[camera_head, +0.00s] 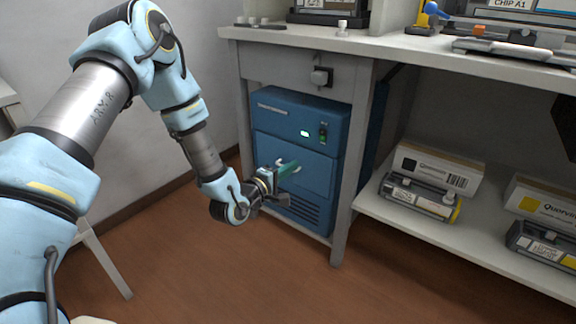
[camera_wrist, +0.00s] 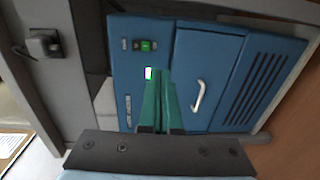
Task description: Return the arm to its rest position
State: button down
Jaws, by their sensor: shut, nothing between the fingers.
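My gripper (camera_head: 287,170) is at the end of my light-blue arm, in front of the blue cabinet unit (camera_head: 270,152) under the bench. Its green fingers are shut with nothing between them. In the wrist view the shut green fingers (camera_wrist: 158,100) point at the blue unit (camera_wrist: 190,65), beside its white door handle (camera_wrist: 199,95). In the head view the gripper partly hides that handle. The unit's door looks closed. I cannot tell whether the fingertips touch its front.
The bench top (camera_head: 400,47) is above the unit, and a bench leg (camera_head: 350,165) stands to its right. A lower shelf (camera_head: 455,240) at right holds boxes (camera_head: 435,165) and toner cartridges (camera_head: 420,197). The brown floor (camera_head: 230,275) in front is clear.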

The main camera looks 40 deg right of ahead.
jog(key=w+a+r+m+t+y, duration=0.15)
jog(key=w+a+y, duration=0.45)
jog(key=a, duration=0.6)
jog(key=w+a+r+m+t+y, duration=0.1)
jog(key=w+a+r+m+y, duration=0.2)
jog(key=w+a, duration=0.7)
jog(key=s+a+r+g+y, duration=0.1)
jog(key=s+a+r+y, duration=0.15)
jog(key=a, duration=0.65)
jog(key=s+a+r+g+y, duration=0.1)
jog(key=s+a+y, duration=0.2)
jog(key=a, duration=0.6)
jog(key=s+a+r+g+y, duration=0.2)
jog(key=s+a+r+g, duration=0.1)
jog(key=s+a, duration=0.65)
notch_tip(320, 180, up, 29)
jog(key=a+p, duration=0.1)
jog(key=p, duration=2.7)
jog(key=shift+s+p, duration=0.15)
jog(key=shift+p, duration=0.15)
